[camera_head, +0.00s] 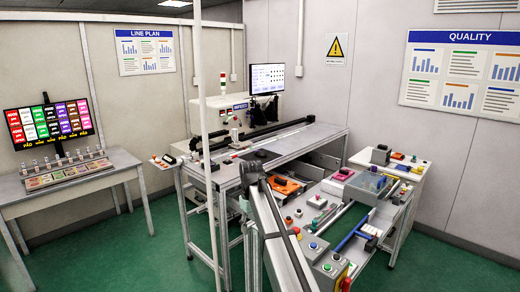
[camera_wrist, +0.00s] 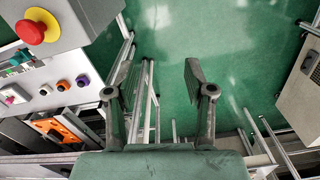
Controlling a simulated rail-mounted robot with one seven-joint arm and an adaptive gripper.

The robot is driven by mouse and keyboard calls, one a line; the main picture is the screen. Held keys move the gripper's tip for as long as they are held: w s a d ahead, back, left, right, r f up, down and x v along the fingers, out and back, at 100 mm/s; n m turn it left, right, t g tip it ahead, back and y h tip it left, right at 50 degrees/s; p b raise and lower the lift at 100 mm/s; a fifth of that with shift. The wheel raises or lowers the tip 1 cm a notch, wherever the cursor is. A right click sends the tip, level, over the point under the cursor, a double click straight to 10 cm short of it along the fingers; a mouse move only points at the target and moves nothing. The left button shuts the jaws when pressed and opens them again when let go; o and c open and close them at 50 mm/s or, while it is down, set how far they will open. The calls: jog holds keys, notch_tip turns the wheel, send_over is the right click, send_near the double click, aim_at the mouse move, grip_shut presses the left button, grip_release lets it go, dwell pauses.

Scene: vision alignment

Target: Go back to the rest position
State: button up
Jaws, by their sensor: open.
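My gripper (camera_wrist: 158,88) is open and empty in the wrist view. Its two dark fingers stand wide apart above the green floor and metal frame legs. Nothing is between the fingertips. In the head view my grey arm rises from the bottom edge in front of the workbench, and its dark end is near the bench's front side; the fingers cannot be made out there.
A red emergency button (camera_wrist: 31,31) on a grey box is left of my gripper. A side table (camera_head: 70,187) stands at the left. Green floor (camera_head: 125,250) is open between them.

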jog(key=s+d+f+m+b, duration=0.1)
jog(key=s+d+f, duration=0.45)
jog(key=f, duration=0.75)
jog(key=s+d+f+m+g+b, duration=0.1)
jog(key=s+d+f+m+b, duration=0.1)
jog(key=s+f, duration=0.8)
jog(key=s+d+f+m+b, duration=0.1)
jog(key=s+d+f, duration=0.3)
jog(key=f, duration=1.1)
jog(key=s+d+f+m+g+b, duration=0.1)
jog(key=s+d+f+g+b, duration=0.1)
jog(key=s+f, duration=0.5)
jog(key=s+d+f+m+g+b, duration=0.1)
jog(key=s+f, duration=0.7)
jog(key=s, duration=1.2)
jog(key=s+d+f+m+g+b, duration=0.1)
jog(key=s+d+f, duration=0.4)
jog(key=s, duration=0.8)
notch_tip(320, 180, down, 3)
jog(key=shift+s+d+r+g+b, duration=0.2)
jog(key=shift+s+g+b, duration=0.2)
jog(key=shift+g+b, duration=0.55)
